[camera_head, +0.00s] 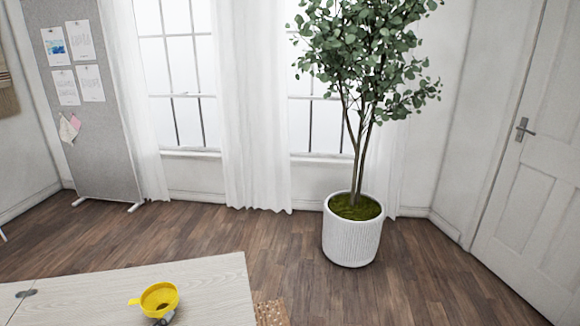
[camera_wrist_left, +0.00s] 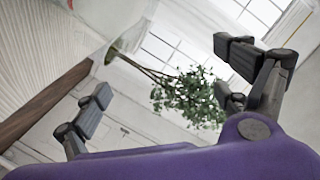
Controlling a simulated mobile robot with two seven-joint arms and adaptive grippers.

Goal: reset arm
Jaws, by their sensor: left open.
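My left gripper (camera_wrist_left: 165,80) shows in the left wrist view with its two dark fingers spread wide apart. Nothing is between the fingertips; the potted tree's foliage (camera_wrist_left: 190,97) shows in the background behind them. The purple housing below the fingers is mine. I cannot make out either gripper for sure in the head view. My right gripper is not seen.
A pale wooden table (camera_head: 215,285) at lower left bears a yellow funnel-like object (camera_head: 160,298) with a small grey item beside it. A white pot (camera_head: 350,240) with a tree stands by the windows. A grey pinboard (camera_head: 105,140) stands left; a door (camera_head: 535,160) is right.

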